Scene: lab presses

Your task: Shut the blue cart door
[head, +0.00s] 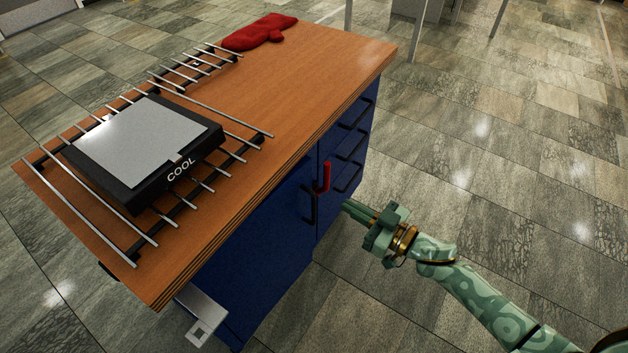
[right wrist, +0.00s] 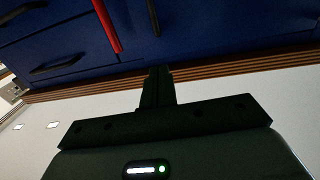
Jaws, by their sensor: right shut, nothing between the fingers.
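The blue cart door (head: 262,238) is the wide panel on the left part of the cart's front, below the wooden top. It looks flush or nearly flush with the drawers beside it; I cannot tell whether a small gap is left. Its black handle (head: 309,190) stands near the seam, and a red upright bar (head: 326,177) is just right of it. My right gripper (head: 348,207) is shut and empty, in front of the cart and right of the handle, apparently apart from it. In the right wrist view its fingers (right wrist: 157,87) point at the blue front. My left gripper is not in view.
Blue drawers with black handles (head: 349,178) fill the cart's right part. On the wooden top (head: 290,75) are metal racks, a black plate marked COOL (head: 180,172) and a red mitt (head: 260,32). A grey bracket (head: 201,312) sticks out low at the left. The tiled floor rightward is clear.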

